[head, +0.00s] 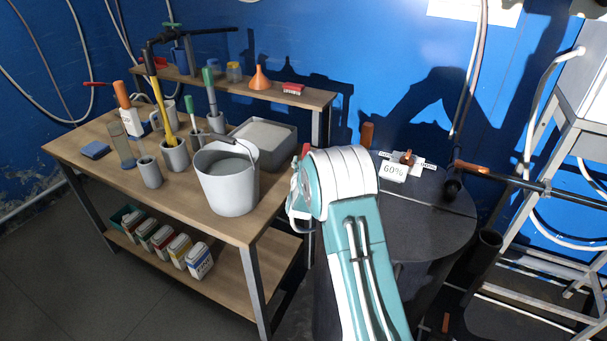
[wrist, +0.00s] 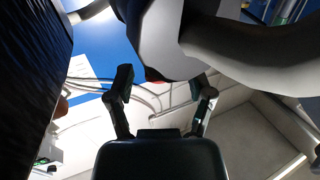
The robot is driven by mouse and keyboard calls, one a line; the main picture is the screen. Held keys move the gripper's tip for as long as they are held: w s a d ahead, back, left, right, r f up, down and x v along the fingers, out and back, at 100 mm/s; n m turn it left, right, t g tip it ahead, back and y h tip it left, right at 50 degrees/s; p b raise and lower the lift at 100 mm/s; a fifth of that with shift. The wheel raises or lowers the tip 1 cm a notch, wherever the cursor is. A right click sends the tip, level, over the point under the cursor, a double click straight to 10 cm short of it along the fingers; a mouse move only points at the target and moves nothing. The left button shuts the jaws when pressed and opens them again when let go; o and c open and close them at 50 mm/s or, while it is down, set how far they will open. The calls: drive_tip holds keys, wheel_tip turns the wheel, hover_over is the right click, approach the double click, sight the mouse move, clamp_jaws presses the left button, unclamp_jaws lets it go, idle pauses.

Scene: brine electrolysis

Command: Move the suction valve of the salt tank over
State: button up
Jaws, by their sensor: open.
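A dark round tank (head: 425,230) stands right of the bench, with a "60%" sign (head: 393,171) on its top; no readable label names it the salt tank. A small red-brown fitting (head: 407,158) sits between white plates on its top. An orange handle (head: 471,167) lies at the start of a dark pipe at its right. I cannot tell which is the suction valve. My arm covers the tank's left side and hides my gripper in the head view. In the wrist view my gripper (wrist: 165,90) is open, its fingers apart, with a large pale shape close beyond them.
A wooden bench (head: 75,143) at left holds a grey bucket (head: 229,187), a grey tub (head: 265,140) and several tools. An upright orange-brown cylinder (head: 367,134) shows behind my arm. A metal frame (head: 530,180) stands at right. Floor is clear at lower left.

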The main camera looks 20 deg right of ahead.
drive_tip(key=v, duration=0.8)
